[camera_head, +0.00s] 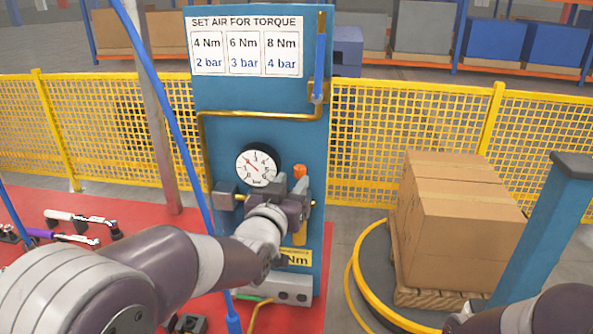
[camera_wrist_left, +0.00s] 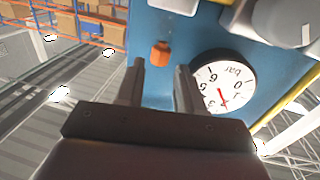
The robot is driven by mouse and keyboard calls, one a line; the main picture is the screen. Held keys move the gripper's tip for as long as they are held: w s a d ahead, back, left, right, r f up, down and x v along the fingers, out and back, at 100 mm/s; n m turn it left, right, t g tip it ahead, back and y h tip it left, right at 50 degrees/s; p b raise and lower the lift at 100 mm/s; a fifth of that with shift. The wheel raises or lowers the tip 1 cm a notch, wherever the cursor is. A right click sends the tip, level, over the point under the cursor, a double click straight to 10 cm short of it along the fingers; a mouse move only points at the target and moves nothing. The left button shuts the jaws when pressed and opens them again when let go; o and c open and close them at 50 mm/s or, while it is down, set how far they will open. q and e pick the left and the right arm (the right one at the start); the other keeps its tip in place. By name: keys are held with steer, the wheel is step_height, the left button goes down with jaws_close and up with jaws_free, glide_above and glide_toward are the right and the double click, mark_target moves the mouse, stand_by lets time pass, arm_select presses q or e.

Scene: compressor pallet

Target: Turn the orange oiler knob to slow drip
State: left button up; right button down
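The orange oiler knob (camera_head: 299,171) is on the blue panel (camera_head: 262,100), just right of the round pressure gauge (camera_head: 258,165). My left gripper (camera_head: 291,184) is in front of the panel, close to the knob and just below it in the head view. In the left wrist view the orange knob (camera_wrist_left: 160,54) shows beyond the fingertips, in line with the gap between them. The left gripper (camera_wrist_left: 160,68) is open and empty, its fingers apart. I cannot tell whether a finger touches the knob. Only part of my right arm shows at the lower right; its gripper is not visible.
A torque chart (camera_head: 246,46) is at the panel's top. A brass pipe (camera_head: 262,115) and a blue-handled valve (camera_head: 319,65) are on the panel. Cardboard boxes (camera_head: 455,215) stand on a pallet at the right. Tools (camera_head: 82,219) lie on the red surface at the left.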

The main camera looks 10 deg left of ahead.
mark_target(298, 174)
arm_select(q)
steer(key=shift+w+d+p, duration=0.2)
steer(key=shift+w, duration=0.75)
steer(key=shift+w+d+p, duration=0.15)
steer(key=shift+w, duration=0.75)
jaws_close()
